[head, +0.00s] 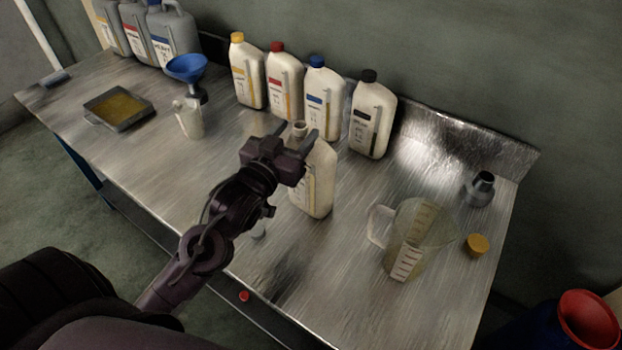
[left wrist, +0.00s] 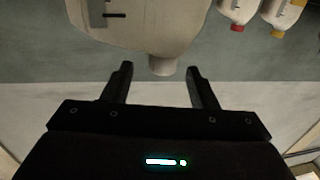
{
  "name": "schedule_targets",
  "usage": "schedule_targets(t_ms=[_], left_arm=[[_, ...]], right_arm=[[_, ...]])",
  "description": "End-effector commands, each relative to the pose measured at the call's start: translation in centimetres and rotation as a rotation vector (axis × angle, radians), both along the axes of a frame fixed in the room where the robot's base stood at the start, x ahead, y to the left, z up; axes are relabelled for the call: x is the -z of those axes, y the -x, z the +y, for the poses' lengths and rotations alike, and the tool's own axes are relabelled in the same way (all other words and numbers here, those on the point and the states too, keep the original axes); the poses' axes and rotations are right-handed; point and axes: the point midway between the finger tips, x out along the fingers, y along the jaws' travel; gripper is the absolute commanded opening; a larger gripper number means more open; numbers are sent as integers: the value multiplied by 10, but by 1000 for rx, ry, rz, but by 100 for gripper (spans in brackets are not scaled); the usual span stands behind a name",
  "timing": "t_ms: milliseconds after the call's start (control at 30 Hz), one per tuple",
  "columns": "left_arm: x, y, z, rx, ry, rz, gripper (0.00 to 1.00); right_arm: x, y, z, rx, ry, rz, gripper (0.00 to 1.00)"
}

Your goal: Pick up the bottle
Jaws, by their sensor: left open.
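A cream bottle (head: 318,184) with no cap on its neck stands upright on the metal table (head: 190,170), in front of a row of capped bottles. My left gripper (head: 297,138) is open, with its fingers near the bottle's neck, and the arm hides part of the bottle's left side. In the left wrist view the bottle (left wrist: 150,25) appears upside down, its neck between and just beyond the two open fingertips (left wrist: 158,72). I cannot tell whether the fingers touch it. My right gripper is not in view.
Capped bottles, yellow (head: 248,75), red (head: 284,85), blue (head: 322,95) and black (head: 372,118), line the back. A clear measuring jug (head: 412,240), a loose yellow cap (head: 477,244) and a grey nozzle (head: 479,189) stand right. A blue funnel (head: 186,68) and tray (head: 118,107) are left.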

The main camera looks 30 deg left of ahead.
Motion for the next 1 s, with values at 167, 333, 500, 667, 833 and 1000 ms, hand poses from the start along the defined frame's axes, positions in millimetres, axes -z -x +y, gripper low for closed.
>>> schedule_targets(t_ms=[167, 333, 500, 667, 833, 1000], left_arm=[[0, -28, 3, 0, 0, -2, 53], [3, -44, 2, 0, 0, -1, 53], [4, -45, 2, 0, 0, 1, 53], [4, -45, 2, 0, 0, 1, 44], [4, -45, 2, 0, 0, 1, 22], [4, -45, 2, 0, 0, 1, 0]], right_arm=[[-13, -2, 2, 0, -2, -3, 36], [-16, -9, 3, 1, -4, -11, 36], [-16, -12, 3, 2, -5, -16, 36], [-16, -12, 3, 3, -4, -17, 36], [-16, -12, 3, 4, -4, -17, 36], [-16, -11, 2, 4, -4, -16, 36]])
